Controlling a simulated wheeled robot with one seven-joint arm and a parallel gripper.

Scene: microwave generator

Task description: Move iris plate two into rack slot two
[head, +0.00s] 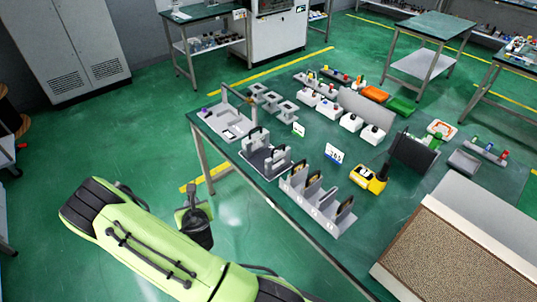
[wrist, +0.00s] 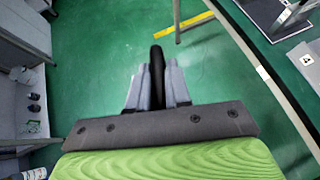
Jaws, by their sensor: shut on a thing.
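My gripper shows in the wrist view (wrist: 157,92) with its grey fingers shut on a narrow black piece (wrist: 157,58), seen edge-on. It looks like an iris plate, but no number on it can be read. In the head view my gripper (head: 192,208) is off the table's left edge, above the green floor, and the held piece is hard to make out there. The grey rack (head: 322,213) stands near the table's front edge, with upright dividers and several dark, gold-marked plates in it. Its slot numbers are too small to read.
A grey fixture with dark upright parts (head: 265,160) stands left of the rack on the green-topped table (head: 228,150). A yellow device (head: 369,179) and white boxes (head: 351,122) lie behind. A textured brown panel (head: 440,255) fills the lower right. Floor beside the table is clear.

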